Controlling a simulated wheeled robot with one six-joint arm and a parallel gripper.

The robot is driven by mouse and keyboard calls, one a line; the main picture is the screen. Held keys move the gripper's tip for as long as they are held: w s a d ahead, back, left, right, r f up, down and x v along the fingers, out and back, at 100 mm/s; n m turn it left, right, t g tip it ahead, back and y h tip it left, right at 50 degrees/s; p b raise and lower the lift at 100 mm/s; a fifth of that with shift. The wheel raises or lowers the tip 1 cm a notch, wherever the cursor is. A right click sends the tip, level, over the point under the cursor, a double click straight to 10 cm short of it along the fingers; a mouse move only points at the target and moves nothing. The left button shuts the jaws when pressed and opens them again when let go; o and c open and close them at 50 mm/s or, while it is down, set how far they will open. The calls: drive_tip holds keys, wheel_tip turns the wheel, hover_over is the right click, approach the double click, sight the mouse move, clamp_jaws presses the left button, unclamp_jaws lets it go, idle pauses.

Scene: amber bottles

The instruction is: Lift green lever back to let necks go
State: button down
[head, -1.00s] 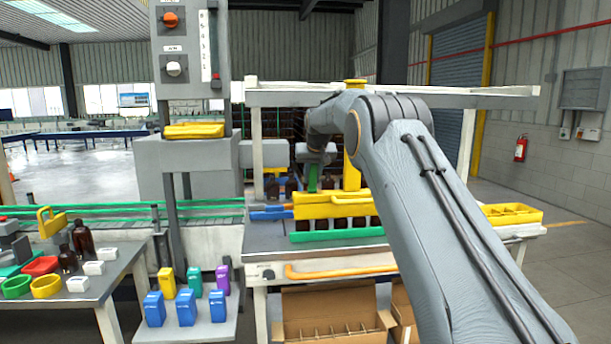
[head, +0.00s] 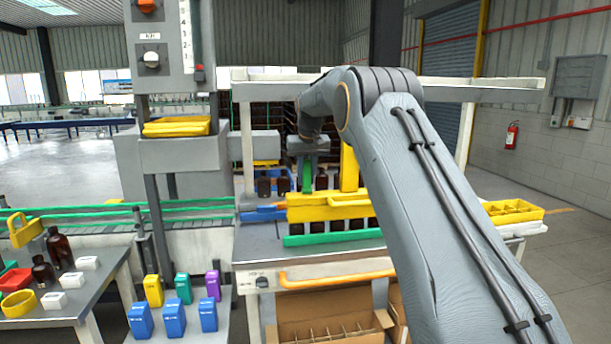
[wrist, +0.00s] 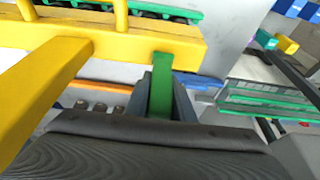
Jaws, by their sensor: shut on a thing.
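The green lever (wrist: 161,85) stands upright beside the yellow bar in the wrist view, between my gripper's fingers. My gripper (wrist: 160,100) is shut on it. In the head view the lever (head: 307,176) shows as a short green strip below my wrist. The yellow clamp bar (head: 330,211) lies across the bench. Dark amber bottles (head: 354,225) show below and behind it, their necks largely hidden by the bar. I cannot tell from here whether the necks are free.
A green rail (head: 335,238) runs along the bench front, above an orange handle (head: 330,278). An open cardboard box (head: 330,330) stands below. A white overhead beam (head: 480,92) crosses above the bench. Blue, yellow and purple containers (head: 175,318) stand on a low shelf at left.

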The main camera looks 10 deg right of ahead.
sight(307, 160)
drive_tip(key=c, duration=1.5)
unclamp_jaws()
drive_tip(key=shift+r, duration=0.1)
drive_tip(key=shift+b+v, duration=1.55)
drive_tip(key=shift+v, duration=2.3)
drive_tip(key=shift+s, duration=0.1)
drive_tip(key=s+a+f+b, duration=0.1)
drive_tip(key=s+f, duration=0.9)
drive_tip(key=s, duration=0.5)
drive_tip(key=s+a+f+g+b, duration=0.1)
drive_tip(key=s+f+b, duration=0.1)
drive_tip(key=s+f, duration=0.8)
drive_tip(key=s+a+f+g+b, duration=0.1)
drive_tip(key=s+f, duration=1)
drive_tip(key=s, duration=0.9)
drive_tip(key=shift+s+a+n+b, duration=0.15)
drive_tip(key=shift+s+n+b, duration=0.1)
drive_tip(key=shift+n+b, duration=0.05)
